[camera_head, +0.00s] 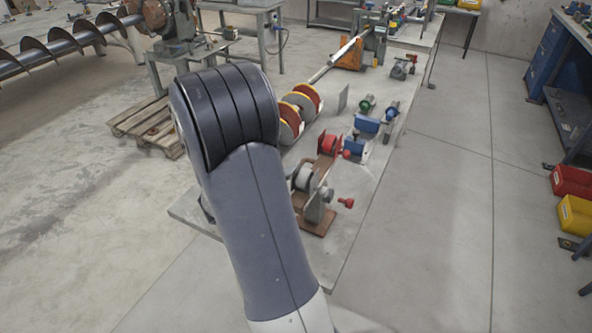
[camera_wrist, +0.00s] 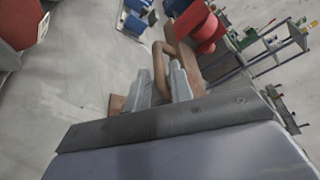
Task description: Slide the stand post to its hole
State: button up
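In the head view a stand (camera_head: 314,203) with a brown base, grey parts and red knobs sits near the front of a long grey bed plate. I cannot pick out its post or the hole for certain. My arm covers the middle of the head view, and my gripper is hidden there. In the wrist view my gripper (camera_wrist: 162,87) shows as two grey fingers. A brown bent bar (camera_wrist: 158,62) rises between them. Whether both fingers touch the bar is too small to tell. A red round part (camera_wrist: 200,26) lies just beyond, to the right.
The bed plate (camera_head: 361,215) carries blue and green supports (camera_head: 366,124) and red-yellow discs (camera_head: 304,97) farther back. Red and yellow bins (camera_head: 572,182) are at the right. The floor between is clear.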

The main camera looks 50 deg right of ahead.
jog(key=shift+x, duration=1.3)
grip_shut()
